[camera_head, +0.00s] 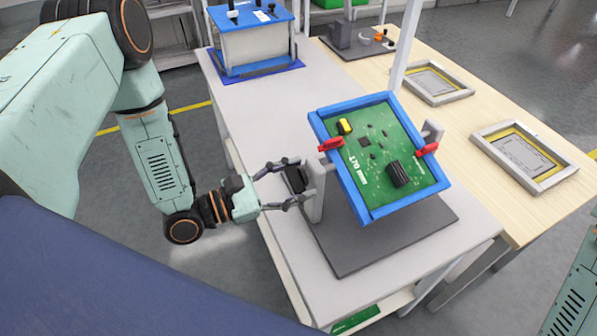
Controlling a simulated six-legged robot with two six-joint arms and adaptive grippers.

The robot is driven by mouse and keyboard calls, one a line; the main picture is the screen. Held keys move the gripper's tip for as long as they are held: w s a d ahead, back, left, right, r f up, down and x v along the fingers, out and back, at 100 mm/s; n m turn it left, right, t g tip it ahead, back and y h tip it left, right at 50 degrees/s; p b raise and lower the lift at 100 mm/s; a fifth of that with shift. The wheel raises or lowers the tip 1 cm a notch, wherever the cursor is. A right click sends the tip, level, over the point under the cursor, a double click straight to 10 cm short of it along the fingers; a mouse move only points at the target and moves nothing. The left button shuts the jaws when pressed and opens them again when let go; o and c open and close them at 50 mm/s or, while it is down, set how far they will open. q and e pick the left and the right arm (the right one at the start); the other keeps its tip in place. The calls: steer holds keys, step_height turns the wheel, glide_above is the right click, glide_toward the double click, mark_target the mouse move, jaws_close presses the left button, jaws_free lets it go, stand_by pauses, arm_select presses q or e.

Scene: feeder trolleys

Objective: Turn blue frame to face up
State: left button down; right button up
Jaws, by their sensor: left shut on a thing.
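The blue frame (335,176) holds a green circuit board (375,150) with a yellow part, a black cylinder and small chips. It hangs tilted between two grey posts, its component side toward me and partly upward. Red clamps (330,145) hold it at the left and right sides. The posts stand on a dark grey base plate (420,235). My left gripper (290,180) is shut on the black knob (297,179) on the outer side of the left post. Its fingers partly hide the knob. My right gripper is out of view.
The stand is on a light grey table (240,110). A blue-topped fixture (250,15) stands at its far end. A wooden table (480,110) at right holds grey-framed panels (524,155). A white upright (407,45) rises behind the frame. Table space left of the stand is clear.

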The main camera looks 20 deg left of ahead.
arm_select(q)
steer(key=shift+s+f+n+b, duration=0.15)
steer(key=shift+n+b, duration=0.35)
steer(key=shift+n, duration=1.3)
steer(key=shift+d, duration=0.1)
steer(key=c, duration=0.9)
jaws_free()
steer(key=o, duration=0.4)
steer(key=shift+o, duration=0.3)
